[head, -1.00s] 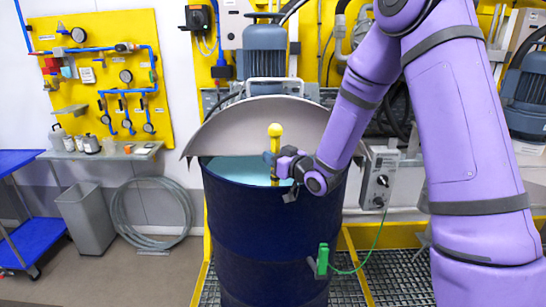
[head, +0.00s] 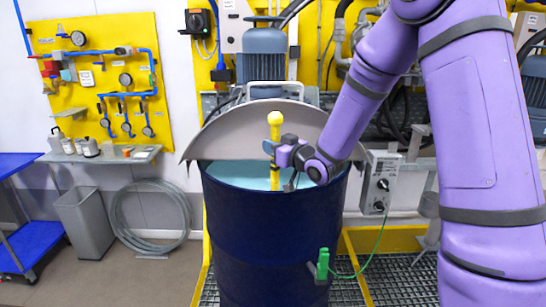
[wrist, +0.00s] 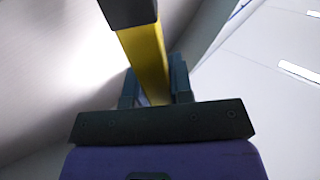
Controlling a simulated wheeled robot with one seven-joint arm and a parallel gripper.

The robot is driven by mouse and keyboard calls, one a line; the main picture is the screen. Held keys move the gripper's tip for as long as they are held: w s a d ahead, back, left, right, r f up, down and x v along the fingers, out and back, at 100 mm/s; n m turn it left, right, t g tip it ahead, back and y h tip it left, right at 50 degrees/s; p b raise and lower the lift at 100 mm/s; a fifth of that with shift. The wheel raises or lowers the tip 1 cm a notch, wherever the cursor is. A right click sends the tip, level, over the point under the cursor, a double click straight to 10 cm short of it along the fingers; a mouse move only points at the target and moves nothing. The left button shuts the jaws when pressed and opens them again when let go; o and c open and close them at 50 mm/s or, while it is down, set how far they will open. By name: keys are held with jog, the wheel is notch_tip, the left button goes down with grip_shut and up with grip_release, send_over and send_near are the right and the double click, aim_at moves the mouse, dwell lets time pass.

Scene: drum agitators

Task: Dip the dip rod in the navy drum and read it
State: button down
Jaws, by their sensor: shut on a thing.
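The navy drum (head: 262,245) stands in the middle of the head view with its mouth open and a pale blue inside showing. The dip rod (head: 275,133) is yellow with a ball top and stands upright over the drum's mouth. Dark bands show low on it, and its lower end is hidden behind the drum's rim. My gripper (head: 271,150) is shut on the rod a little below the ball. In the wrist view the yellow rod (wrist: 145,55) passes between my gripper's fingers (wrist: 155,88), with a dark band at its near end. No reading can be made out.
A grey raised lid (head: 225,135) stands behind the drum's mouth, close to the rod. A green clamp with a wire (head: 323,263) is on the drum's right side. A grey control box (head: 380,183) stands right of the drum. A grey bin (head: 84,225) is at left.

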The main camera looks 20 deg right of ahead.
notch_tip(320, 180, up, 30)
jog(key=shift+r, duration=0.25)
dwell(1.0)
jog(key=shift+s+a, duration=0.1)
jog(key=shift+s, duration=0.05)
jog(key=s+a, duration=0.2)
jog(key=s, duration=0.6)
jog(key=s+a+r, duration=0.1)
jog(key=s+a, duration=0.2)
jog(key=s, duration=0.5)
jog(key=shift+a, duration=0.15)
